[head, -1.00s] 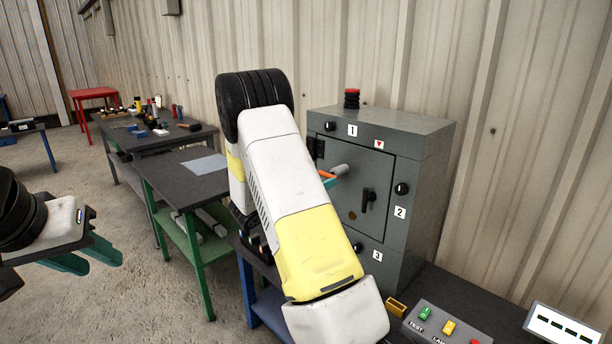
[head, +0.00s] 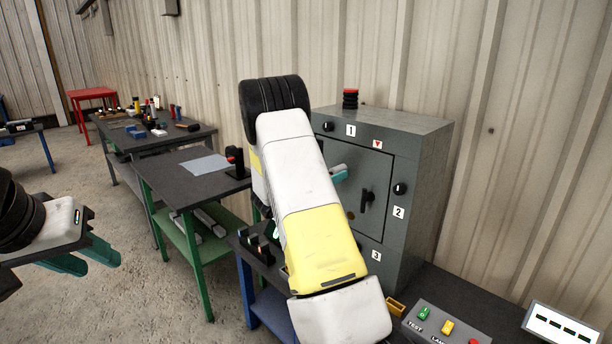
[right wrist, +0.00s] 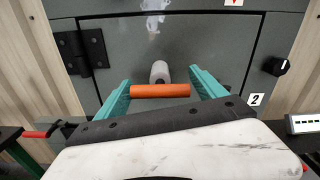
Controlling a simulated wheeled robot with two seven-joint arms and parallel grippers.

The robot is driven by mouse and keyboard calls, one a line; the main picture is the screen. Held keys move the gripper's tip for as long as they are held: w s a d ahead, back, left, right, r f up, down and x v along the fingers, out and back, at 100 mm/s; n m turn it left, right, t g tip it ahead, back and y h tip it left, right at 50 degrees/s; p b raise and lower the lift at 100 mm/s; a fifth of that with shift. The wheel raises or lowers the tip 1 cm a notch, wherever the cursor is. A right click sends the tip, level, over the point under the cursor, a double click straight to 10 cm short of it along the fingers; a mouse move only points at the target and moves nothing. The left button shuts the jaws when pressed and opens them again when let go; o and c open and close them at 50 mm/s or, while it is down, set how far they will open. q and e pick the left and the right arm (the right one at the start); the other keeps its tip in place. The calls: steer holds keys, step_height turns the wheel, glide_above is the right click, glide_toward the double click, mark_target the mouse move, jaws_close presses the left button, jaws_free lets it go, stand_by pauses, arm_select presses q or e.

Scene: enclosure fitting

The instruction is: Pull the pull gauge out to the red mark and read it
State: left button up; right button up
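An orange bar (right wrist: 160,90), which looks like the pull gauge's handle, sits at the end of a pale grey rod (right wrist: 160,72) in front of the grey cabinet door. The rod also shows in the head view (head: 339,170); the bar is hidden there. My right gripper (right wrist: 164,86) has its teal fingers wide apart, one at each end of the bar; contact is unclear. One teal finger shows in the head view (head: 341,177). No scale or reading is visible. My left gripper (head: 92,258) is open and empty over the floor at left.
The grey cabinet (head: 425,180) carries a black door handle (head: 367,201), black knobs and a red-topped button (head: 350,97). A button box (head: 440,325) and display (head: 562,325) stand at right. A red-and-black device (head: 236,161) stands left of my right arm.

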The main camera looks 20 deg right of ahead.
steer(key=c, duration=1.2)
steer(key=v, duration=0.5)
steer(key=shift+s+a+f, duration=0.15)
steer(key=shift+a, duration=0.2)
steer(key=o, duration=2.1)
steer(key=shift+c, duration=0.2)
steer(key=v, duration=0.8)
steer(key=shift+s, duration=0.1)
